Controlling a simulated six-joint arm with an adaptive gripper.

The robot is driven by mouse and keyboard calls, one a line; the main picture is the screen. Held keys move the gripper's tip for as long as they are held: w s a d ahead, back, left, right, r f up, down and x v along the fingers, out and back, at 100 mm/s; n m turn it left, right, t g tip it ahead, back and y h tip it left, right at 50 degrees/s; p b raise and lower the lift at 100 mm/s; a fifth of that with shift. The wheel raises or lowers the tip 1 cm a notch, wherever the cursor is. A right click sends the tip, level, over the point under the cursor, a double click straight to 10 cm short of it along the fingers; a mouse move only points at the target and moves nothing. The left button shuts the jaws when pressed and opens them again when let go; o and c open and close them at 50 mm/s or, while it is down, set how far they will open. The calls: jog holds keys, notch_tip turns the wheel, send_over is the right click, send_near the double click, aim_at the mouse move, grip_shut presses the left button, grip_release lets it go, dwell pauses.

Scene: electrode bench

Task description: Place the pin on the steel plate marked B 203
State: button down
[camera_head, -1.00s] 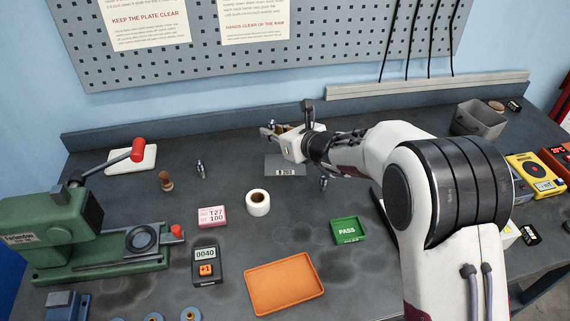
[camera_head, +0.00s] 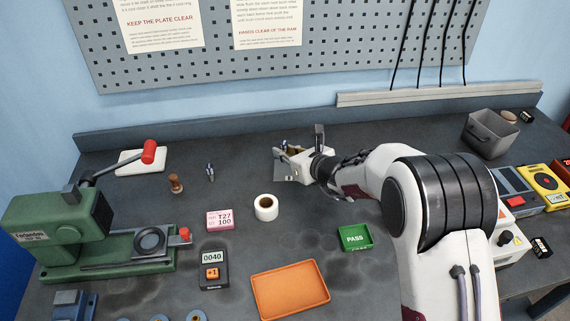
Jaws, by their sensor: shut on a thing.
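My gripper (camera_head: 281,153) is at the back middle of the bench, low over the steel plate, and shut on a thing. The held thing, seemingly a pin, is almost wholly hidden by the fingers, so I cannot tell whether it touches the plate. The grey steel plate (camera_head: 281,171) shows only in part beneath the gripper; its marking is covered. Another small metal pin-like piece (camera_head: 210,172) stands upright on the bench to the left, apart from the plate.
A brown knob-like piece (camera_head: 175,184) stands beside the upright metal piece. A white roll (camera_head: 266,208), pink box (camera_head: 220,220), green PASS box (camera_head: 354,238) and orange tray (camera_head: 290,290) lie nearer. A green press (camera_head: 75,235) stands left. A grey bin (camera_head: 490,134) is at the back right.

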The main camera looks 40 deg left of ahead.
aim_at(284, 171)
jog(key=shift+f, duration=0.45)
jog(key=shift+f, duration=0.1)
jog(key=shift+f, duration=1.8)
jog(key=shift+f, duration=0.15)
jog(key=c, duration=2)
grip_release()
jog(key=shift+r, duration=0.2)
jog(key=shift+v, duration=6)
jog(key=shift+s, duration=0.1)
